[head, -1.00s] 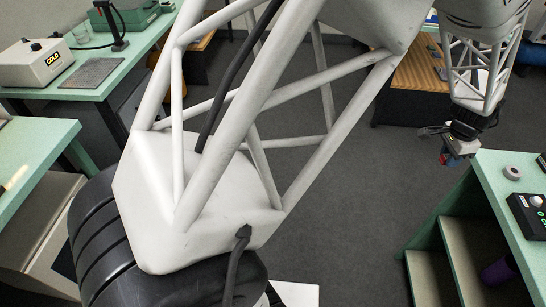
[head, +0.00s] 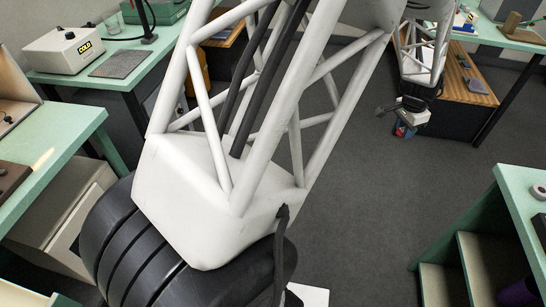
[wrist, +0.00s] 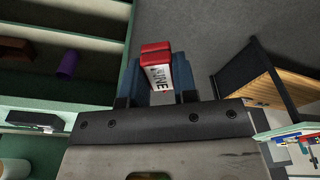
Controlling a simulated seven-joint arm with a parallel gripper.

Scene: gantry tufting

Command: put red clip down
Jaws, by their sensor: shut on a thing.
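The red clip (wrist: 156,48) shows in the wrist view with a white label reading "NINE". My gripper (wrist: 157,85) is shut on it, with a blue finger on each side. In the head view my gripper (head: 404,128) hangs at the upper right over open grey floor, away from any tabletop. A small spot of red and blue shows at its tip there, too small to make out the clip's shape.
A mint-green table with shelves (head: 512,205) stands at the lower right. A purple cup (wrist: 67,65) is on its shelf. A slatted wooden bench (head: 468,82) stands behind my gripper. A white COLD box (head: 64,50) and a grey mat (head: 122,64) are on the left table.

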